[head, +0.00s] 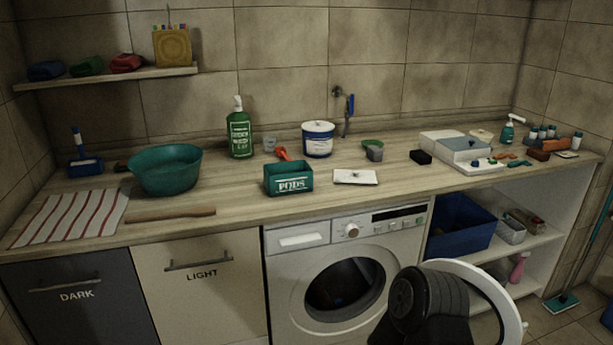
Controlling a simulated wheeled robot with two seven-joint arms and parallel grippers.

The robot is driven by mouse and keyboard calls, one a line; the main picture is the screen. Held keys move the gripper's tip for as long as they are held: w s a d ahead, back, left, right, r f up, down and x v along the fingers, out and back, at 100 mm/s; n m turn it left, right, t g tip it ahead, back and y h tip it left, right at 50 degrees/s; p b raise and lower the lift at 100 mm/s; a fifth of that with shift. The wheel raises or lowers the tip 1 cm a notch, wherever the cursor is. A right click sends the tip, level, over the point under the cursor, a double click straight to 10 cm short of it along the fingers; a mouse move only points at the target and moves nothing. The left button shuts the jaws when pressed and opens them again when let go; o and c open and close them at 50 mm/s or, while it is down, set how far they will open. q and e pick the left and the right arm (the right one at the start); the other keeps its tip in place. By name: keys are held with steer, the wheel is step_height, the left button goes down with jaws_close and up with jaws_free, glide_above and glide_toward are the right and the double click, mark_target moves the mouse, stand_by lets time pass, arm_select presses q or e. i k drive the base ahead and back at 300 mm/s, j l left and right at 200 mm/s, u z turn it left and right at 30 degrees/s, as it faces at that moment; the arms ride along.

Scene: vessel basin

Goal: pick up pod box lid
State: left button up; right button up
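A green box marked PODS (288,179) stands on the wooden counter, near its front edge, with its top open. A flat white lid (355,177) with a small dark mark on top lies on the counter just right of the box, apart from it. I take this to be the pod box lid. Neither of my grippers shows in the head view. A black ribbed shape at the bottom edge may be part of my arm, but no fingers are visible on it.
A green scoop cup (374,151), a white-and-blue tub (318,140) and a black block (421,157) stand behind and beside the lid. A teal basin (165,169) is at left. Below, the washer's round door (490,290) stands open. Counter right of the lid is partly clear.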

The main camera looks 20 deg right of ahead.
mark_target(341, 176)
steer(key=i+l+u, duration=0.1)
steer(key=l+u, duration=0.6)
steer(key=l, duration=0.15)
steer(key=l+u, duration=0.35)
steer(key=l, duration=0.5)
steer(key=k+l+u, duration=0.1)
steer(key=l, duration=0.35)
steer(key=k+l, duration=0.1)
steer(key=l, duration=0.4)
steer(key=k+l, duration=0.1)
steer(key=l, duration=0.4)
steer(key=k+l+u, duration=0.1)
steer(key=l, duration=0.4)
